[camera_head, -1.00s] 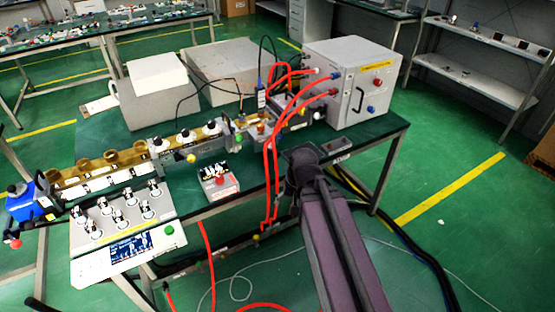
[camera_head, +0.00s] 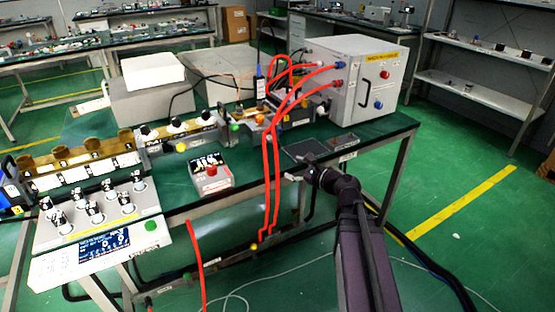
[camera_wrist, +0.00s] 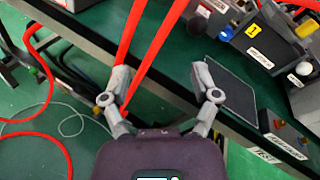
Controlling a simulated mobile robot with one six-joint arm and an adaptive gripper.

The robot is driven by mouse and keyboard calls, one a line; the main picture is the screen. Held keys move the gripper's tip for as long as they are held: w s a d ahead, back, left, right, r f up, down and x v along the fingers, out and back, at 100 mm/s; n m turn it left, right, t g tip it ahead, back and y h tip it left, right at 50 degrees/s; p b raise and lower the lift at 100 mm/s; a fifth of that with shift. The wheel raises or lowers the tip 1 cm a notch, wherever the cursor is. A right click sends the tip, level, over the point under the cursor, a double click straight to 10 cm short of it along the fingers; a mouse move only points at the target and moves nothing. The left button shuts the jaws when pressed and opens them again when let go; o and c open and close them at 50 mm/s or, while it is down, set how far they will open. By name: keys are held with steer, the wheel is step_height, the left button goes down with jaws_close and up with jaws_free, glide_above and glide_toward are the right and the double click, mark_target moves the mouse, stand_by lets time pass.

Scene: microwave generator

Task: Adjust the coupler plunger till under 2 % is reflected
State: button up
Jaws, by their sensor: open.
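A row of waveguide parts runs along the green bench, with a brass section (camera_head: 85,158) on the left and dark knobs with white marks (camera_head: 178,126) further along. A yellow-orange knob (camera_head: 261,118) stands near the generator end; it appears again at the top right of the wrist view (camera_wrist: 306,28). I cannot tell which part is the coupler plunger. A panel with a blue display (camera_head: 104,244) is at the lower left; its figures are too small to read. My gripper (camera_head: 291,167) is open and empty near the bench's front edge. In the wrist view its fingers (camera_wrist: 160,72) are spread apart.
Red hoses (camera_head: 272,185) hang from the grey generator cabinet (camera_head: 350,75) past the bench edge, close to my gripper. A box with a red button (camera_head: 210,175) sits at the front. A flat dark pad (camera_wrist: 230,95) lies beneath my gripper's right side.

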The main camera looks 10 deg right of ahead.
mark_target(280, 148)
steer(key=shift+w+d+m+t+h+b, duration=0.25)
steer(key=shift+d+m+t+b, duration=0.3)
steer(key=shift+d+m, duration=0.55)
steer(key=shift+w+d+m+t+h+b, duration=0.15)
steer(key=shift+w+d+m+t+b, duration=0.2)
steer(key=shift+d+m+t, duration=0.7)
steer(key=shift+w+a+m+g, duration=0.1)
steer(key=shift+a+m+g, duration=0.15)
steer(key=shift+a+g, duration=0.1)
steer(key=x, duration=1.3)
steer(key=shift+w+a, duration=0.15)
steer(key=shift+w, duration=0.15)
